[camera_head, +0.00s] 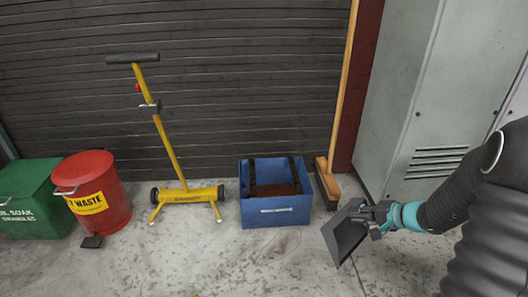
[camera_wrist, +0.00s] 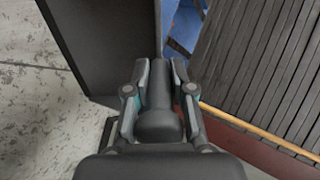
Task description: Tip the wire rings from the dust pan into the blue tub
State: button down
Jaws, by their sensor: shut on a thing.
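The dust pan (camera_head: 345,235) is dark grey and hangs tilted to the right of the blue tub, above the concrete floor. My gripper (camera_head: 381,213) is shut on its handle. In the wrist view the handle (camera_wrist: 158,95) sits between the two fingers, and the pan (camera_wrist: 105,45) extends to the upper left. No wire rings can be made out in the pan. The blue tub (camera_head: 277,218) stands on the floor by the shutter, with brown contents and two dark straps inside. A blue piece of it shows in the wrist view (camera_wrist: 184,28).
A broom (camera_head: 326,180) leans upright just right of the tub. A yellow wheeled sweeper (camera_head: 188,194), a red waste bin (camera_head: 92,192) and a green box (camera_head: 30,198) stand left. A grey cabinet (camera_head: 410,90) is at right. Floor in front of the tub is clear.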

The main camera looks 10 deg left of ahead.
jog(key=shift+r+p, duration=1.2)
jog(key=shift+r, duration=1.9)
